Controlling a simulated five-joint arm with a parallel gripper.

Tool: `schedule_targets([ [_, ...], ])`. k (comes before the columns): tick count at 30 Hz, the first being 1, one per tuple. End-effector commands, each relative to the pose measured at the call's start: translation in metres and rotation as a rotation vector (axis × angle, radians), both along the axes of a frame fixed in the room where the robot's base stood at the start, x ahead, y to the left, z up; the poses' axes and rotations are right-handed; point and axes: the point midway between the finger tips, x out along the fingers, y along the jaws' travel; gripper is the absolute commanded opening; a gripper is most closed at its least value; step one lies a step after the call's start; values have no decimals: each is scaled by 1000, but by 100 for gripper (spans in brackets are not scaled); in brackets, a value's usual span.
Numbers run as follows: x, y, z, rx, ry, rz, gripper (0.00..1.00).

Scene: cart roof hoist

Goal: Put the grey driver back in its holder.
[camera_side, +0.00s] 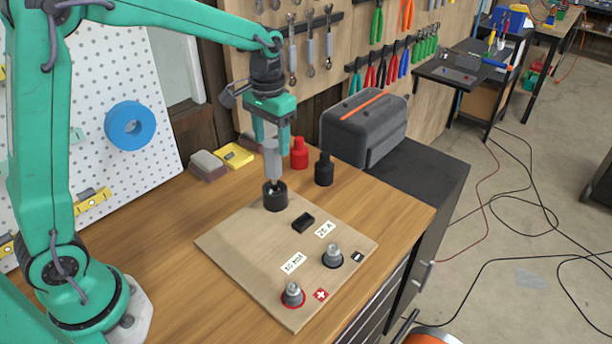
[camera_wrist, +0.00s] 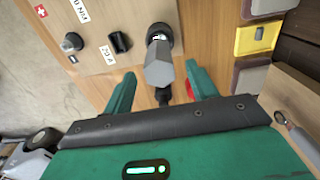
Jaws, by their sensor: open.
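The grey driver (camera_side: 273,163) stands upright at the back corner of the wooden board, its thick handle up. Its thin lower end goes down into the mouth of the black round holder (camera_side: 275,200); how deep it sits is hidden. My gripper (camera_side: 271,146) is above, pointing down, with its green fingers around the top of the handle. In the wrist view the driver's grey handle (camera_wrist: 159,66) shows just beyond and between the spread fingertips (camera_wrist: 160,75), with a gap on each side. The holder (camera_wrist: 160,32) is behind it.
The wooden board (camera_side: 235,240) carries two metal terminals (camera_side: 292,292) (camera_side: 332,255), a black block (camera_side: 303,222) and labels. Red (camera_side: 299,154) and black (camera_side: 324,170) caps stand close behind the holder. A grey case (camera_side: 362,128) is at the back right; bench space at left is clear.

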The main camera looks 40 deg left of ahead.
Motion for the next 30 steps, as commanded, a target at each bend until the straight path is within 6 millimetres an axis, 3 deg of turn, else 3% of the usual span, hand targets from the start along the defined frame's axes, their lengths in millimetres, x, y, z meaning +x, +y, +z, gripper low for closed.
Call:
schedule_targets([
  [6, 0, 0, 15, 0, 0, 0, 58],
  [30, -8, 1, 24, 0, -16, 0, 58],
])
